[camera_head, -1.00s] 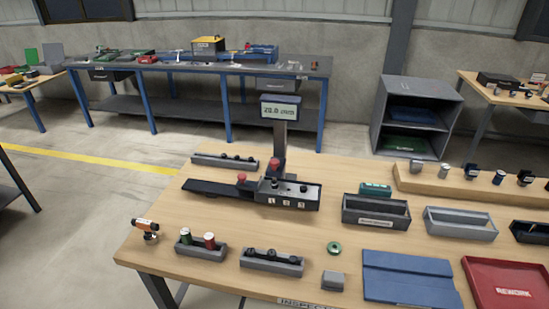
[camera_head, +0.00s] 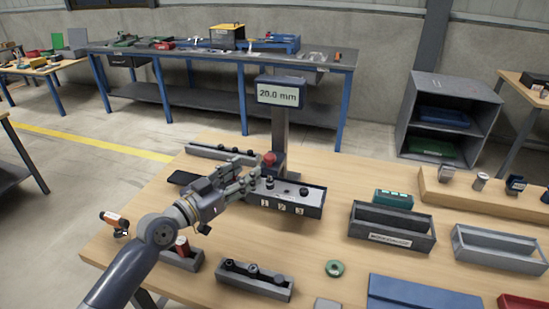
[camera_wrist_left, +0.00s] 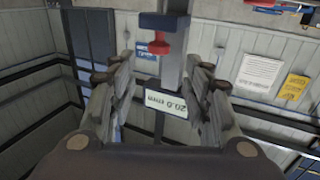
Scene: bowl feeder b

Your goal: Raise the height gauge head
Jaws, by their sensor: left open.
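The height gauge has a dark base (camera_head: 290,207) numbered 1, 2 and 3, a grey column (camera_head: 280,130) and a display (camera_head: 281,94) reading 20.0 mm. A red knob (camera_head: 269,159) sits on its head low on the column. My left gripper (camera_head: 250,172) is open and empty, just left of the head, with its fingers toward the red knob and apart from it. In the left wrist view, the red knob (camera_wrist_left: 158,44) and the display (camera_wrist_left: 166,103), upside down, show between the spread fingers (camera_wrist_left: 158,78). The gripper hides part of the base's left side.
An orange-handled tool (camera_head: 113,219) lies at the left edge.

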